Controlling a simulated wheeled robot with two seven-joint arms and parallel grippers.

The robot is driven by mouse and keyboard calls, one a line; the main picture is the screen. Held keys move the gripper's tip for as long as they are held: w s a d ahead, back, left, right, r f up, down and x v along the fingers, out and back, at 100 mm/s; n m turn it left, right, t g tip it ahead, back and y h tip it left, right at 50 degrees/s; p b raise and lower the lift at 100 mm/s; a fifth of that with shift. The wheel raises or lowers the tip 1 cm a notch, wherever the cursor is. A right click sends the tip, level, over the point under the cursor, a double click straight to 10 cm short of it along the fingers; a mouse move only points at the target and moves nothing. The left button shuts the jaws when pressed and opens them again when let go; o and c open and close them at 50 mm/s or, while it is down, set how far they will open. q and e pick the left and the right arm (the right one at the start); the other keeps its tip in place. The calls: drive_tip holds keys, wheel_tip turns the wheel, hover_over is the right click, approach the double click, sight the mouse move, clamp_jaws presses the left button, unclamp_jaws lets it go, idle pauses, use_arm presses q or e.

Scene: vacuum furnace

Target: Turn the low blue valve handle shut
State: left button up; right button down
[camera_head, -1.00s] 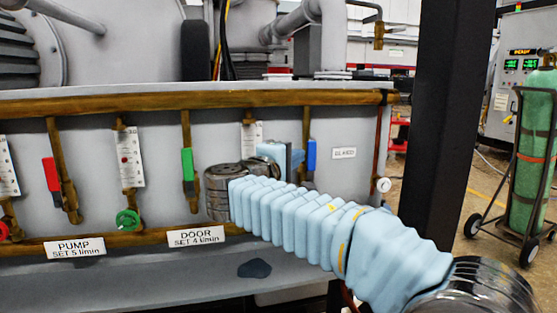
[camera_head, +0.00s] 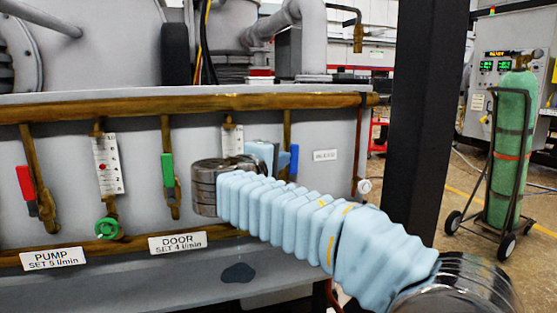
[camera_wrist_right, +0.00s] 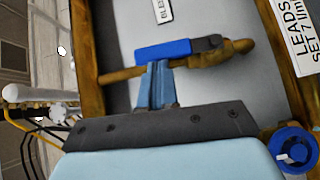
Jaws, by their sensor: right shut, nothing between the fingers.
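In the head view a blue lever handle (camera_head: 294,160) stands upright on a vertical brass pipe at the panel's right. In the right wrist view the blue lever (camera_wrist_right: 165,50) lies along its brass pipe. A round blue knob (camera_wrist_right: 292,147) shows at lower right there; my arm hides it in the head view. My right gripper (camera_head: 277,157) is shut and empty just left of the lever. In the right wrist view its fingertips (camera_wrist_right: 158,66) come up close to the lever; I cannot tell whether they touch. My left gripper is not in view.
Red (camera_head: 26,183) and green levers (camera_head: 168,171) and a green knob (camera_head: 108,228) are on the panel to the left. A brass pipe (camera_head: 180,104) runs along the top. A dark post (camera_head: 425,120) and green gas cylinder (camera_head: 508,150) stand at right.

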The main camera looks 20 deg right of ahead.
drive_tip(key=shift+d+r+m+g+y+p, duration=0.3)
drive_tip(key=shift+d+m+y+p, duration=0.15)
drive_tip(key=shift+d, duration=0.1)
drive_tip(key=shift+d+r+m+g+y+p, duration=0.2)
drive_tip(key=shift+d+m+g+y+p, duration=0.1)
drive_tip(key=shift+d+m+y, duration=0.2)
drive_tip(key=d+f+m+g+y+p, duration=0.2)
drive_tip(key=d+m+y, duration=0.3)
drive_tip(key=y, duration=0.3)
drive_tip(key=shift+w+d+f+p, duration=0.2)
drive_tip(key=shift+d+p, duration=0.45)
drive_tip(key=shift+d, duration=0.25)
drive_tip(key=shift+r+p, duration=0.8)
drive_tip(key=shift+r, duration=0.1)
